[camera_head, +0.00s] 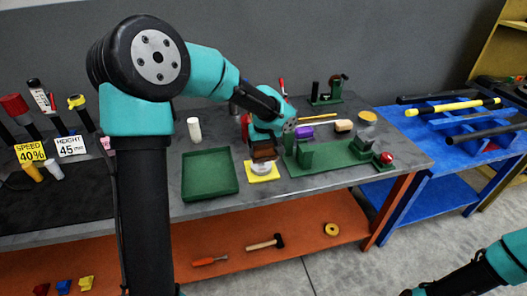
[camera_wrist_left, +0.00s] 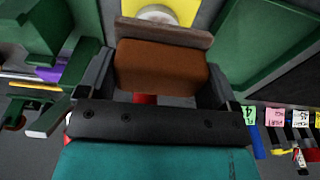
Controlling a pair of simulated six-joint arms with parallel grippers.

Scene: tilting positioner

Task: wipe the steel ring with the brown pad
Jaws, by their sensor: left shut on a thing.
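My left gripper (camera_head: 263,143) is shut on the brown pad (camera_head: 263,152); the pad also shows between its fingers in the left wrist view (camera_wrist_left: 160,65). The steel ring (camera_head: 261,169) sits on a yellow square plate (camera_head: 273,175) on the grey bench. The pad is just above the ring in the head view; whether they touch I cannot tell. In the left wrist view the ring (camera_wrist_left: 157,12) shows partly beyond the pad's edge, on the yellow plate (camera_wrist_left: 188,8). My right arm enters at the lower right; its gripper (camera_head: 414,292) is barely in view at the bottom edge.
An empty green tray (camera_head: 210,196) lies left of the ring. A green fixture (camera_head: 330,160) stands close on the right, with a red knob (camera_head: 386,158) near its end. A white cylinder (camera_head: 194,130) stands behind the tray. A blue table (camera_head: 440,145) adjoins on the right.

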